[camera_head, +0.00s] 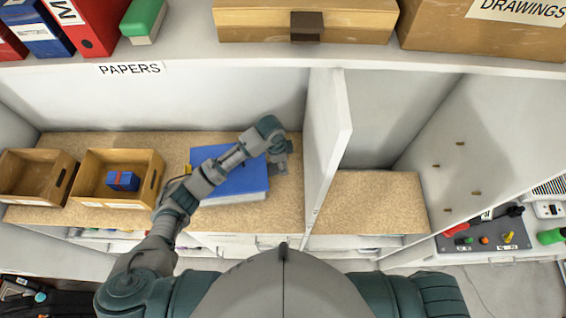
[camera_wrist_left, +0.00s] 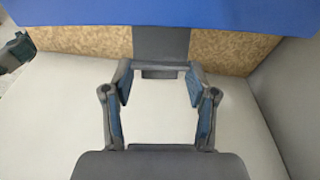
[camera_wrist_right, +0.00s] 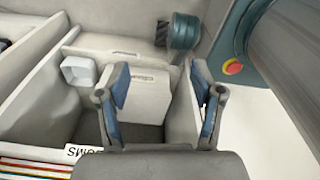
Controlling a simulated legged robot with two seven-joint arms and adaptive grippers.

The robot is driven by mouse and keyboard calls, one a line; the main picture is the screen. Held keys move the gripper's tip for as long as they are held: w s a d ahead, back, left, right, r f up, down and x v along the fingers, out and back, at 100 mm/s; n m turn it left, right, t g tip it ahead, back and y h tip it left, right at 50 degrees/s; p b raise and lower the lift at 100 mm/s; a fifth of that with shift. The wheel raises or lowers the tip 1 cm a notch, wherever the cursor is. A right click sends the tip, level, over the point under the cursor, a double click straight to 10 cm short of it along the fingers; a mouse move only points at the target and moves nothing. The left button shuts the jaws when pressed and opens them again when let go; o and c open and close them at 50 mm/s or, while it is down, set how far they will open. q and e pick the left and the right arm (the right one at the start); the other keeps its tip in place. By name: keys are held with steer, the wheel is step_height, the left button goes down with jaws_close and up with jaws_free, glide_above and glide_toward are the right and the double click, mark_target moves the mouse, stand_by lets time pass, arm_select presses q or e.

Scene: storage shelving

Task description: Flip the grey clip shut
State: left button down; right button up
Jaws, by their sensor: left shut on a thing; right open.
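A blue box-like thing (camera_head: 232,172) with a pale lower edge lies on the cork-coloured shelf. The grey clip (camera_head: 281,169) sticks out at its right end. In the left wrist view, the clip (camera_wrist_left: 161,42) is a flat grey strip reaching from the blue thing (camera_wrist_left: 100,12) to between my fingertips. My right gripper (camera_wrist_right: 163,85) is open and empty, away from the clip.
Two wooden bins (camera_head: 37,176) (camera_head: 117,178) stand at left; one holds a small blue thing (camera_head: 123,181). A white divider (camera_head: 328,145) rises right of the clip. Below my right gripper are a white box (camera_wrist_right: 142,98) and dark compartments. The shelf bay (camera_head: 366,200) beyond the divider is empty.

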arm_select(q)
steer(key=h, duration=0.1)
steer(key=r+h, duration=0.1)
steer(key=a+h, duration=0.1)
steer(key=shift+s+r+t+h, duration=0.15)
steer(key=shift+s+t+h, duration=0.1)
steer(key=shift+t+h, duration=0.05)
steer(key=shift+a, duration=0.2)
steer(key=c, duration=0.8)
jaws_free()
steer(key=shift+o, duration=0.8)
steer(key=shift+w, duration=0.1)
steer(key=shift+a+r, duration=0.2)
steer(key=shift+r, duration=0.1)
steer(key=v, duration=1.1)
arm_select(e)
steer(key=shift+s+d, duration=0.1)
steer(key=shift+d, duration=0.55)
